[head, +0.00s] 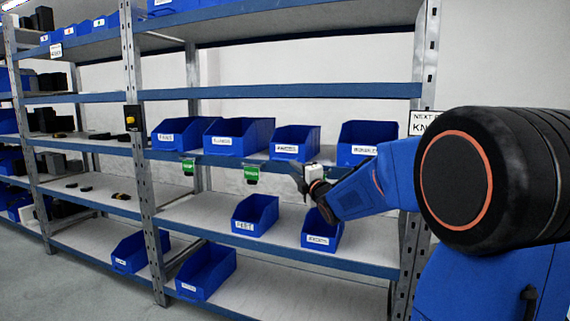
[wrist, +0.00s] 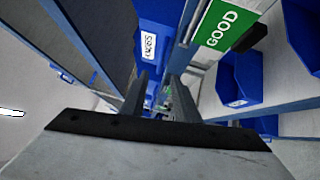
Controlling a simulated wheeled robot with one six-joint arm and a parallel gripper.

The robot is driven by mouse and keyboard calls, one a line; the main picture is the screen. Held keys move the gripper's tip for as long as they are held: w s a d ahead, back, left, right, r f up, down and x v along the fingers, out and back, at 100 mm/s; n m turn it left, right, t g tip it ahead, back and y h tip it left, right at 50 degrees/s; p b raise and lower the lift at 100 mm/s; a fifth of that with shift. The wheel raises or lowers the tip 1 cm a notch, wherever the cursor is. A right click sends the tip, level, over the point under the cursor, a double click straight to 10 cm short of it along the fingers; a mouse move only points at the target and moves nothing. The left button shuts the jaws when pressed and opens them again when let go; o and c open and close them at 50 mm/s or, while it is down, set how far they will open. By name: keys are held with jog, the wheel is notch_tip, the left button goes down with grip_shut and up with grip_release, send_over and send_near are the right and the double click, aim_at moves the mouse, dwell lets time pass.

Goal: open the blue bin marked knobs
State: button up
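A blue bin (head: 296,138) with a white label stands on the middle shelf, third from the left in its row. In the wrist view a blue bin (wrist: 158,20) has a label that seems to read KNOBS, seen turned on its side. In the head view the label is too small to read surely. My gripper (head: 299,178) is just below and in front of that bin at the shelf edge. In the wrist view my gripper (wrist: 154,92) has its two fingers apart with a gap between them, and nothing is seen held.
Other blue bins stand beside it, one on the left (head: 238,137) and one on the right (head: 366,142). A green tag (head: 251,174) hangs at the shelf edge; a GOOD tag (wrist: 222,25) is close in the wrist view. A metal post (head: 412,215) stands right.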

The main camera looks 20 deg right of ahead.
jog(key=w+r, duration=0.1)
jog(key=w, duration=0.8)
jog(key=shift+w, duration=0.1)
jog(key=shift+c, duration=0.7)
grip_shut()
